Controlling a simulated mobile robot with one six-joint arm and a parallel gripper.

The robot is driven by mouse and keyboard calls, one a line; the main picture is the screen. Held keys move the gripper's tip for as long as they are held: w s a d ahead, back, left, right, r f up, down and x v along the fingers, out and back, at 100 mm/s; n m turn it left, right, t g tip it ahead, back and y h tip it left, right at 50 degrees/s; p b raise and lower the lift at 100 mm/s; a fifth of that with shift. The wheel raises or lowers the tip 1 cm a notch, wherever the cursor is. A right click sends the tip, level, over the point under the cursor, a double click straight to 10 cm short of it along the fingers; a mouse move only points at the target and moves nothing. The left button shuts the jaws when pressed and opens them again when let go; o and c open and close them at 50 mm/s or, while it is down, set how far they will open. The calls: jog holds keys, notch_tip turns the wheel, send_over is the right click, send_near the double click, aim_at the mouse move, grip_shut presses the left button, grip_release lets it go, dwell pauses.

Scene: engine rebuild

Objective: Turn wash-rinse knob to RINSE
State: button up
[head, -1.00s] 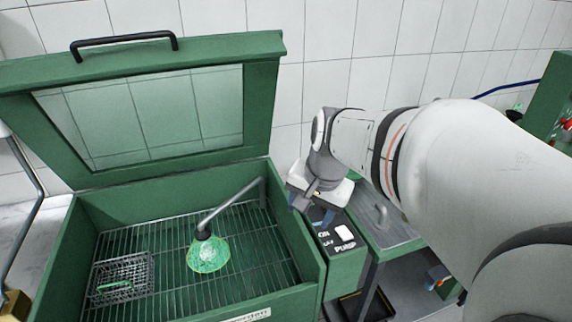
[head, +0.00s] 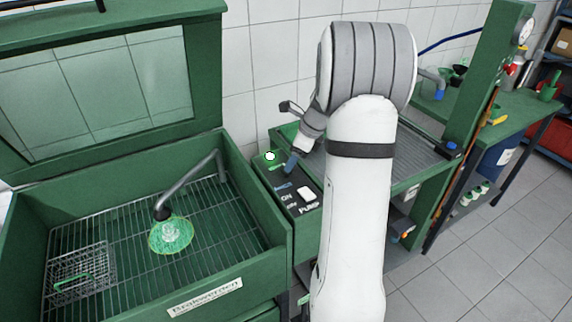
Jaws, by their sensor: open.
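The washer's control panel (head: 289,208) is a dark strip on the right side of the green parts washer. It carries a white pump switch (head: 305,193) with ON and PUMP lettering, and a small white-green round spot (head: 270,156) at its far end. I cannot make out the wash-rinse knob or its RINSE mark; my gripper covers part of the panel.
The washer's lid (head: 110,85) stands open at the left. In the basin are a wire basket (head: 80,270) and a bent spout (head: 190,185) over a green-lit spray.

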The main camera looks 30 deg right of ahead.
jog(key=shift+x, duration=1.85)
